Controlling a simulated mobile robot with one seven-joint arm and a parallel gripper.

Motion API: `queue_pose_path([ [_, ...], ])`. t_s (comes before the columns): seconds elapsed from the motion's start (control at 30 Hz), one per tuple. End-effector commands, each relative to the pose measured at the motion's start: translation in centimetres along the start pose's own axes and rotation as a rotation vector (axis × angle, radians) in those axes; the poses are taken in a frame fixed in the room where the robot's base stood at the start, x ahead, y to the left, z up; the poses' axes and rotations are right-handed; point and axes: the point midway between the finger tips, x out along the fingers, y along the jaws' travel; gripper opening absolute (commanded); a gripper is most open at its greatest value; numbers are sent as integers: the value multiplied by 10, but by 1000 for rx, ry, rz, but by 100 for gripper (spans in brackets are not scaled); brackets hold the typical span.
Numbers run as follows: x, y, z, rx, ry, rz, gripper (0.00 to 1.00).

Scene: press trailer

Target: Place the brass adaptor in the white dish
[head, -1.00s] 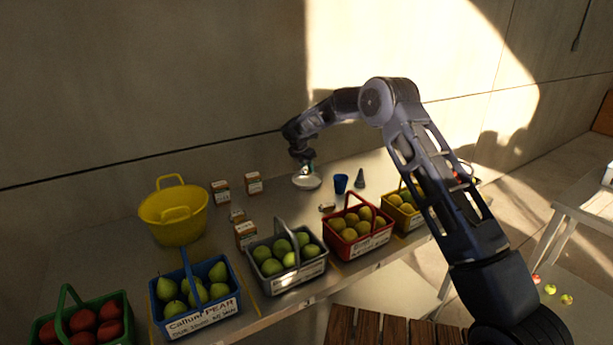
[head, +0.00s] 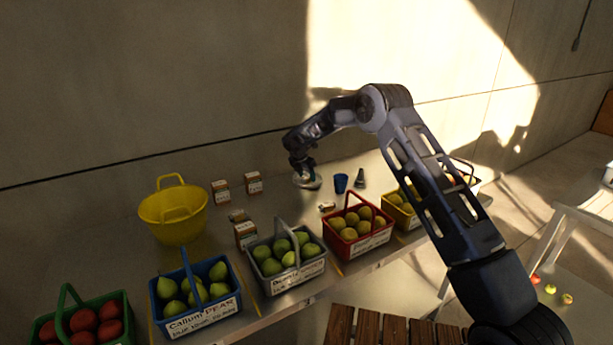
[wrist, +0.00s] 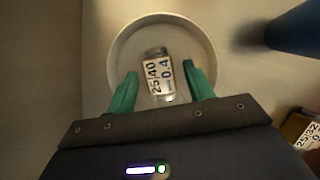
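The white dish (head: 299,183) stands on the table at the back, and its round rim (wrist: 116,50) fills the upper middle of the wrist view. A small metallic piece with a white label reading "25/40 0.4" (wrist: 158,76) lies inside the dish; it may be the brass adaptor, but its colour looks greyish. My gripper (wrist: 163,88) is over the dish with its green fingers apart, one on each side of this piece. A gap shows between each finger and the piece. In the head view my gripper (head: 305,172) hides part of the dish.
A blue cup (head: 341,183) and a grey cone (head: 360,178) stand right of the dish. A small labelled piece (head: 326,207) lies in front, seen also in the wrist view (wrist: 306,130). Fruit baskets, including a red one (head: 366,245), line the front edge. A yellow basket (head: 174,216) stands left.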

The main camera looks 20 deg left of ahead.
Motion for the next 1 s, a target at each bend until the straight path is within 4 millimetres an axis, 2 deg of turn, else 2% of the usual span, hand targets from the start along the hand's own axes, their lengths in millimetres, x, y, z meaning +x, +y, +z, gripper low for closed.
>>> queue_pose_path([
  [0.23, -3, 0, 1, 0, 0, 1, 52],
  [0.37, -15, 0, 1, 0, 0, 2, 52],
  [0.8, -96, 0, 1, 0, 0, 2, 52],
  [1.0, -117, 0, 1, 0, 0, 1, 52],
])
